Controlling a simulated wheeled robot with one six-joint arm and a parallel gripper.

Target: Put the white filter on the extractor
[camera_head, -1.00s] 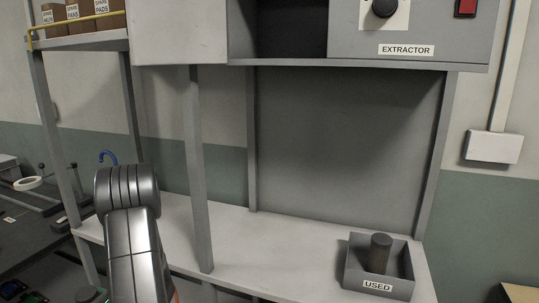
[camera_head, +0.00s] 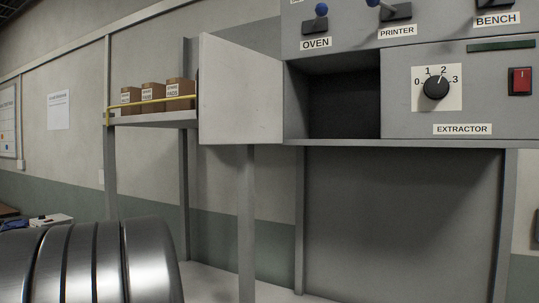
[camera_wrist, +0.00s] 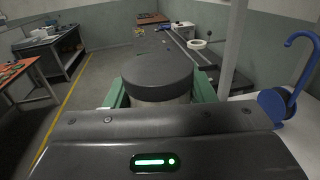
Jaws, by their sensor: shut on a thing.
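The extractor panel (camera_head: 470,112) is on the grey cabinet at the right of the head view, with a dial marked 0 to 3. The dial points near its top. Left of the panel is an open, dark, empty-looking recess (camera_head: 340,105). In the wrist view, my gripper (camera_wrist: 160,92) has its green fingers on both sides of a cylinder, the filter (camera_wrist: 165,95), with a pale body and dark round cap. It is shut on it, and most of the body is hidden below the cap. The gripper is outside the head view.
A pale side panel (camera_head: 238,90) stands left of the recess. A shelf (camera_head: 160,118) with several boxes and a yellow rail is farther left. In the wrist view, a blue hooked thing (camera_wrist: 275,105) is at the right and a white ring (camera_wrist: 197,44) lies farther back.

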